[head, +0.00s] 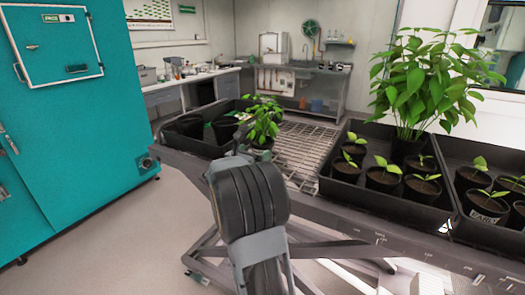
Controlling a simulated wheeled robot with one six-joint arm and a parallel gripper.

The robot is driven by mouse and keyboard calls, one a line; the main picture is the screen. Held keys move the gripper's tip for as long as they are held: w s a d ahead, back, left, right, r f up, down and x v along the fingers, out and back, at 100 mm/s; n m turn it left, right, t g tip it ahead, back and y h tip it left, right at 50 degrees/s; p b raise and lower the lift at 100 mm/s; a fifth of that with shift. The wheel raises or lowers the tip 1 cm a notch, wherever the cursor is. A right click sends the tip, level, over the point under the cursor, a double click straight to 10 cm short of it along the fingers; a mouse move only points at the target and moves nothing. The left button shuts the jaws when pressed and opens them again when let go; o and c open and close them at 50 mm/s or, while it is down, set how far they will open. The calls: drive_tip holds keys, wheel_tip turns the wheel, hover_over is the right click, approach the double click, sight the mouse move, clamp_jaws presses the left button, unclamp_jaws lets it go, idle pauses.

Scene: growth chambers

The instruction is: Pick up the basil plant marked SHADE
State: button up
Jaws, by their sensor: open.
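I cannot read a SHADE label on any plant in the head view. A leafy, medium-sized plant (265,115) stands at the right end of the left black tray, and my arm partly covers it. A tall bushy plant (420,85) in a dark pot (405,149) stands at the back of the trays on the right. A small seedling pot (487,208) at the right has a white label that seems to read EARLY. My arm rises in the middle of the view. My gripper cannot be made out; the arm hides that area.
The left black tray (168,143) also holds dark pots. The middle tray (395,205) and another tray at the right hold several seedlings. Bare wire mesh (300,150) lies between the left and middle trays. A teal chamber (70,120) stands left, with clear floor (130,235) beside it.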

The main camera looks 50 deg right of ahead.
drive_tip(key=d, duration=0.5)
drive_tip(key=shift+w, duration=0.3)
drive_tip(key=shift+a, duration=0.1)
drive_tip(key=c, duration=0.7)
drive_tip(key=shift+r, duration=0.1)
drive_tip(key=shift+c, duration=0.6)
